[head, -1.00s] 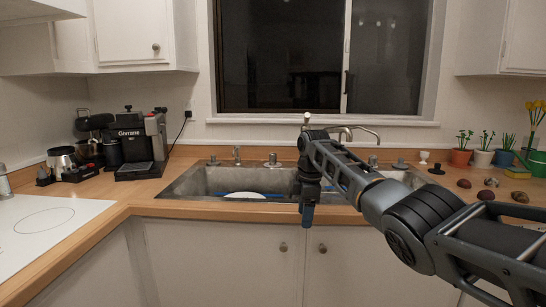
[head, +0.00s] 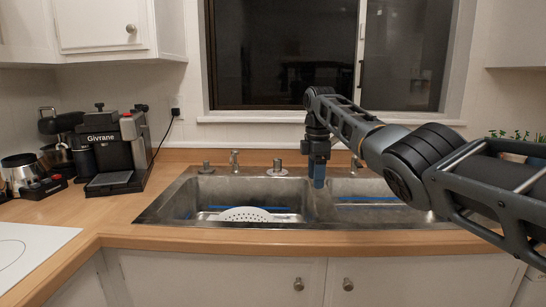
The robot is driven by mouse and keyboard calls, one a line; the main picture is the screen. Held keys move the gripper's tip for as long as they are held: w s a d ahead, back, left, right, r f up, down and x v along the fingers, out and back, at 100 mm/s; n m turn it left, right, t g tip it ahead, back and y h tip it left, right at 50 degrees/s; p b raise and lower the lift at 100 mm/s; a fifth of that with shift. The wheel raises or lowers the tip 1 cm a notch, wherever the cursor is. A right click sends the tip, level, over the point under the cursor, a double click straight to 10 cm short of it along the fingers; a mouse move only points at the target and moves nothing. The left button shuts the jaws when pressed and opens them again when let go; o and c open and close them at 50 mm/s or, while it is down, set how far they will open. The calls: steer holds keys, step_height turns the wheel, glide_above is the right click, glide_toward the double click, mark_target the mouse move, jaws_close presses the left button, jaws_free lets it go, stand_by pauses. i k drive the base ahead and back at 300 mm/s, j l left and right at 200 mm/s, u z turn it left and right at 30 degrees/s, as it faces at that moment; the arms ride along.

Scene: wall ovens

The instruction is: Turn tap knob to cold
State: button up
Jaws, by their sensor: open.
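The steel double sink (head: 160,207) is set in the wooden counter under the window. Small metal fittings stand along its back rim: a low one (head: 206,168) at left, a taller one (head: 234,161), a round-based one (head: 277,169), and one (head: 355,166) right of my gripper. I cannot tell which is the tap knob. My arm hides the tap spout. My gripper (head: 319,178) points down over the divider between the basins, apart from the fittings as far as I can see. Its jaws are seen edge-on and hold nothing visible.
A white perforated dish (head: 244,215) lies in the left basin. Blue strips show in both basins. Plants (head: 512,136) are partly hidden at right. The counter's front left is clear.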

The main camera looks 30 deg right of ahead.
mark_target(278, 162)
steer(key=i+l, duration=0.15)
steer(key=i, duration=0.25)
steer(key=i+l, duration=0.2)
steer(key=i, duration=0.2)
steer(key=i+l, duration=0.15)
steer(key=i, duration=0.2)
